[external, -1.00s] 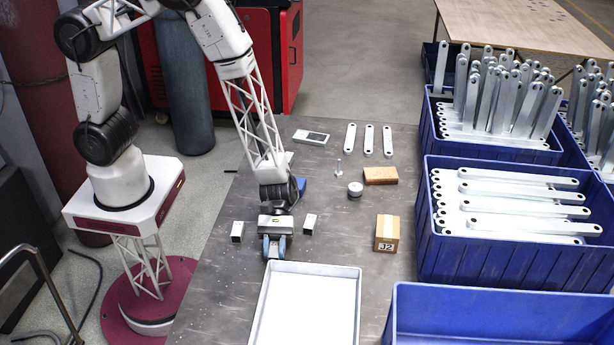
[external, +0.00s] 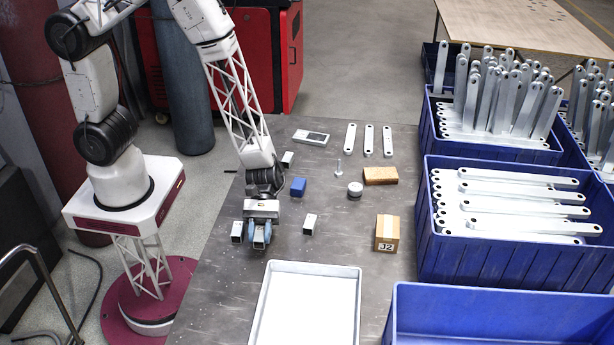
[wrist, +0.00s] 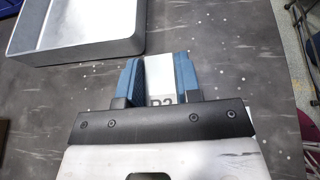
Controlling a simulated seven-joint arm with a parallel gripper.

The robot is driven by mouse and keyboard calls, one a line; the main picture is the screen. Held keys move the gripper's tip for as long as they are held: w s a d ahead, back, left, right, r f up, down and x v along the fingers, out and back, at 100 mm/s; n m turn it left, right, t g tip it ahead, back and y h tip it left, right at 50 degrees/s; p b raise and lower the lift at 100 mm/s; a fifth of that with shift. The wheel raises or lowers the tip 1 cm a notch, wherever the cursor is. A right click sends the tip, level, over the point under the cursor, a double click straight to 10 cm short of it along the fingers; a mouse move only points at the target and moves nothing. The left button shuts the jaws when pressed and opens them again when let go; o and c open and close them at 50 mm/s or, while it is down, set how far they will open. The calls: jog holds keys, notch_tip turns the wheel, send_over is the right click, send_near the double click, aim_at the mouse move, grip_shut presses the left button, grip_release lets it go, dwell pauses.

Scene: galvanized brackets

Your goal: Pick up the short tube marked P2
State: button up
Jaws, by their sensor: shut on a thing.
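The short tube marked P2 (wrist: 161,72) is pale metal and sits between the two blue fingers of my gripper (wrist: 159,64) in the wrist view. Its mark shows just above the black gripper edge, partly cut off. In the external view my gripper (external: 259,236) is low over the table, shut on this tube (external: 259,239), whose dark open end faces the camera. I cannot tell whether the tube touches the table. A similar short tube (external: 237,232) is close beside the gripper on the left. Others lie to the right (external: 310,223) and behind (external: 287,159).
A shallow pale tray (external: 259,308) lies in front of the gripper; its rim shows in the wrist view (wrist: 94,59). A blue block (external: 298,187) is behind right. A box marked J2 (external: 387,233) and blue crates (external: 430,250) stand right. Table between is mostly clear.

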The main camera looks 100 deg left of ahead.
jog(key=s+a, duration=0.1)
jog(key=s, duration=0.2)
jog(key=s+a, duration=0.1)
jog(key=s, duration=0.3)
jog(key=s+a+r, duration=0.1)
jog(key=s, duration=0.3)
jog(key=shift+a, duration=0.4)
